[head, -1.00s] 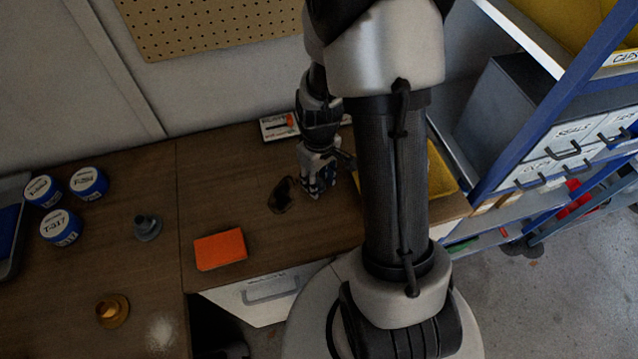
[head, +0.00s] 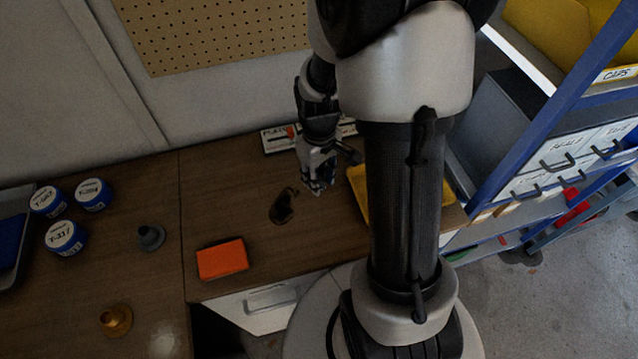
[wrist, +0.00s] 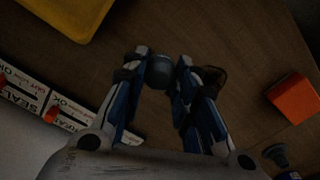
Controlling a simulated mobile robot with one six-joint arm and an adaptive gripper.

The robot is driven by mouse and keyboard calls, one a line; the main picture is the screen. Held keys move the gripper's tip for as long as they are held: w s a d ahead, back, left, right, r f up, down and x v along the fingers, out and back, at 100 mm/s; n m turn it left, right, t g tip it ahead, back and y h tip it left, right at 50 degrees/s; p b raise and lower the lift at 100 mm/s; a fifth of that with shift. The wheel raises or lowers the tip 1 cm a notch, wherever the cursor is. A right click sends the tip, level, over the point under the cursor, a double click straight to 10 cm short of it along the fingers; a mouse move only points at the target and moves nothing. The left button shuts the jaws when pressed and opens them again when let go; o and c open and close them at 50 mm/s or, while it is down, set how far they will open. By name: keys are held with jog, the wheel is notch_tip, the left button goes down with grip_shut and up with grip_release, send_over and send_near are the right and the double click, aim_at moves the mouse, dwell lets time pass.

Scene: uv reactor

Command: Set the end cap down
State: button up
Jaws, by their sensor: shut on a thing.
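The end cap (wrist: 159,71) is a small blue-grey round piece between the fingertips in the wrist view. My gripper (wrist: 161,75) is shut on it. In the head view my gripper (head: 318,187) points down over the brown bench (head: 230,180), left of a yellow tray (head: 358,193). The fingers mostly hide the cap there. I cannot tell how far the cap is from the bench top.
A dark glossy item (head: 283,207) lies just left of my gripper. Farther left are an orange block (head: 222,260), a grey flanged fitting (head: 150,237), a brass fitting (head: 116,320) and white-blue tubs (head: 66,237). Sign plates (head: 277,139) stand behind.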

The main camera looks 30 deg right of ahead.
notch_tip(320, 180, up, 14)
jog(key=f+p, duration=0.1)
jog(key=p, duration=0.2)
jog(key=w+a+f+m+b, duration=0.2)
jog(key=w+a+f, duration=0.3)
jog(key=a+f, duration=0.5)
jog(key=shift+w+a+f+b, duration=0.4)
jog(key=shift+f+b, duration=0.25)
jog(key=shift+b, duration=0.25)
jog(key=shift+d+r, duration=0.1)
jog(key=s+d+r+n, duration=0.2)
jog(key=s+d+r, duration=0.3)
jog(key=d+r, duration=0.45)
jog(key=f+b, duration=0.2)
jog(key=f, duration=0.4)
jog(key=a+f+b, duration=0.1)
jog(key=f+b, duration=0.2)
jog(key=f, duration=0.2)
jog(key=f+b, duration=0.2)
jog(key=f, duration=0.4)
jog(key=shift+a+f, duration=0.3)
jog(key=shift+a, duration=0.1)
jog(key=shift+s, duration=0.1)
